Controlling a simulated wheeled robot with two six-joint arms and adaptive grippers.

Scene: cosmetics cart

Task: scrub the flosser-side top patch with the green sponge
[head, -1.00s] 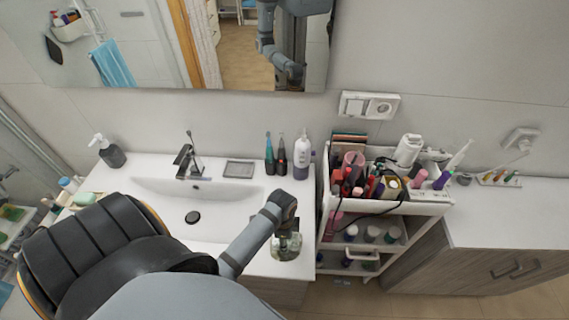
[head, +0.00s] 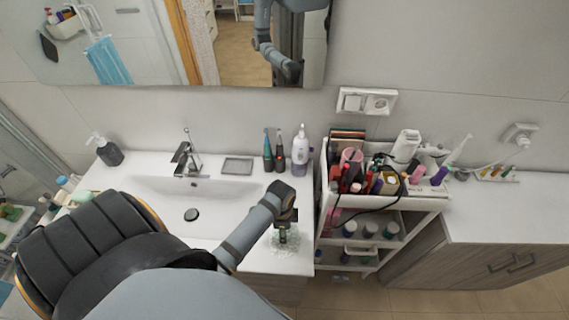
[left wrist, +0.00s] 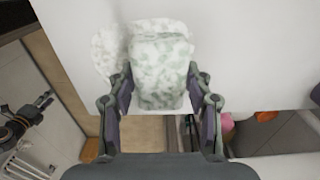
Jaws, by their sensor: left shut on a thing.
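My left gripper (head: 284,224) is over the right front part of the white washbasin top. In the left wrist view, the left gripper (left wrist: 162,92) is shut on the green sponge (left wrist: 162,68), which is pale green and blotched with white foam. A foamy patch (head: 292,246) lies on the top around and under the sponge. Part of this foam (left wrist: 105,52) shows to the left of the sponge in the wrist view. Whether the sponge's underside touches the top is hidden. The white and purple flosser (head: 301,150) stands behind, near the wall.
A white cart (head: 325,205) full of cosmetics stands close to the right of the washbasin. Two dark toothbrushes (head: 274,158) stand left of the flosser. The sink bowl (head: 170,195) with its faucet (head: 185,158) lies to the left.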

